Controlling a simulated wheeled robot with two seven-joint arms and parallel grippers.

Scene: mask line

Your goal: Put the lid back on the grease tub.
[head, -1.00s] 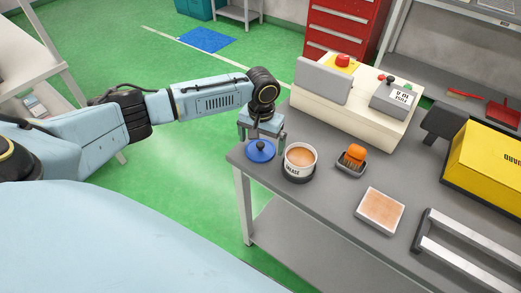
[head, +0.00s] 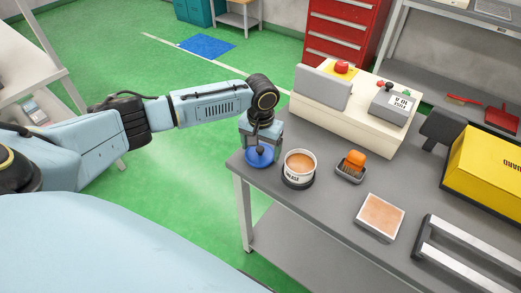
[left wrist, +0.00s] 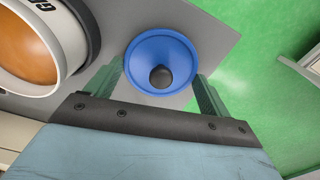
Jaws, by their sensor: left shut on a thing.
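The blue lid (head: 256,160), round with a dark ball knob, is at the near left corner of the grey bench. It also shows in the left wrist view (left wrist: 148,58), knob towards the camera. My left gripper (head: 262,151) is above it, pointing down, and is shut on the lid, with one finger on each side in the left wrist view. I cannot tell whether the lid touches the bench top. The open white grease tub (head: 297,178), filled with orange-brown grease, stands upright just right of the lid. Its dark base shows. My right gripper is out of view.
Right of the tub are an orange-topped brush in a grey holder (head: 351,174) and a shallow tray (head: 379,216). A cream control box (head: 370,120) stands behind, a yellow case (head: 488,165) and metal rails (head: 470,258) farther right. The bench's left edge is close to the lid.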

